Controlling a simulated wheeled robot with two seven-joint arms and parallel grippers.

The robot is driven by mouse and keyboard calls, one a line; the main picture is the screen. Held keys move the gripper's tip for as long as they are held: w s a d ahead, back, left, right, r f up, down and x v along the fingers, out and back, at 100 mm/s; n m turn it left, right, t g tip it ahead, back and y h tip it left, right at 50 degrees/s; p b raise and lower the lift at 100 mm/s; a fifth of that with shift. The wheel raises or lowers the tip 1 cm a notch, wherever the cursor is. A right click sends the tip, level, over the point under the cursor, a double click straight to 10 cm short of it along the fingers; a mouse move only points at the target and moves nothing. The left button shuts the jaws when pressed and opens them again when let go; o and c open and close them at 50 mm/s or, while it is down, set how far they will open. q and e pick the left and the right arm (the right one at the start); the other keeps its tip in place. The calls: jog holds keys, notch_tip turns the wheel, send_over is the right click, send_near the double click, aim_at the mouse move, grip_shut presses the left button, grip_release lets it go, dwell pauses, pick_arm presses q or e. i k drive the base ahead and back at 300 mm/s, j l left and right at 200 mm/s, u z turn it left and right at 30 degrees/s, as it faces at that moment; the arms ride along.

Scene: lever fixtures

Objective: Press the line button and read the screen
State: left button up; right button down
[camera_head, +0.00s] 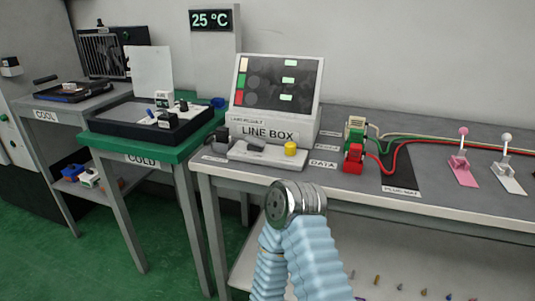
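The line box (268,132) is a light grey console on the grey table at centre. Its dark tilted screen (270,85) shows white, green and red marks at left, dark round shapes, and several small lit green labels whose text is too small to read. A round yellow button (290,148) stands on the flat plate in front of the box, at its right end. Nothing touches the button. A light blue arm of mine with a round metal joint rises at bottom centre, in front of the table edge. No gripper fingers show.
Red and green plug blocks (353,160) with cables stand right of the box. Pink (462,168) and white (508,178) levers are farther right. The green COLD table (150,145) with a black tray adjoins at left. A wall display (211,20) reads 25 °C.

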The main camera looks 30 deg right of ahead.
aim_at(290, 148)
jog(key=z, duration=1.25)
